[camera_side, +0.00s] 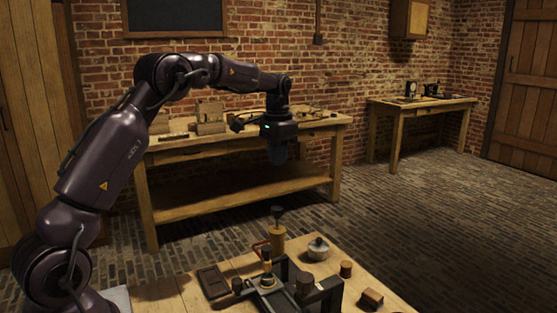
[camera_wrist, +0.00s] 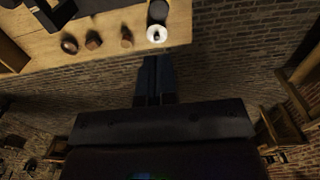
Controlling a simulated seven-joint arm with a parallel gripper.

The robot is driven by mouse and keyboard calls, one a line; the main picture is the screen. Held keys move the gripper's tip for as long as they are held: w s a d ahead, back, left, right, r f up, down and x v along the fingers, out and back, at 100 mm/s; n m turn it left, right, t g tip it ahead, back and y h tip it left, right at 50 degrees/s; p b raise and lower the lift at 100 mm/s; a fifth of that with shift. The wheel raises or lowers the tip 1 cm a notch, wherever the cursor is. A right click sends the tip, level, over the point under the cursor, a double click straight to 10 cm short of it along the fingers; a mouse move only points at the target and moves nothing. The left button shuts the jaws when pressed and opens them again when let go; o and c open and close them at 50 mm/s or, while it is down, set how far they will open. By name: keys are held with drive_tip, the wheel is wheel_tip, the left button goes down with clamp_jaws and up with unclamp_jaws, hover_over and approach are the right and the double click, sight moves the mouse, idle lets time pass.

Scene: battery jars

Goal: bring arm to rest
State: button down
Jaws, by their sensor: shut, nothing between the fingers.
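My gripper (camera_side: 279,153) hangs from my raised arm, pointing down, well above the near wooden table (camera_side: 237,266). Its dark fingers lie side by side in the wrist view (camera_wrist: 155,62), shut with nothing between them. On the table stand a brass cylinder with a dark knob on top (camera_side: 277,240) and a pale lidded pot (camera_side: 318,249). A dark frame (camera_side: 323,290) sits at the front, with a small brass piece (camera_side: 267,281) in it. My gripper touches none of these.
A dark tray (camera_side: 213,282) and small brown pieces, one (camera_side: 371,299) at the right, lie on the near table. A long workbench (camera_side: 240,146) stands behind my gripper against the brick wall. A smaller table (camera_side: 420,104) is at the back right. The floor between is clear.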

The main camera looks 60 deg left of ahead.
drive_tip(key=s+d+r+t, duration=0.2)
drive_tip(key=s+d, duration=0.9)
drive_tip(key=s, duration=0.2)
drive_tip(key=s+d+r+t, duration=0.3)
drive_tip(key=s+d, duration=0.8)
drive_tip(key=s, duration=0.2)
drive_tip(key=shift+r+t, duration=0.3)
drive_tip(key=shift+s, duration=0.1)
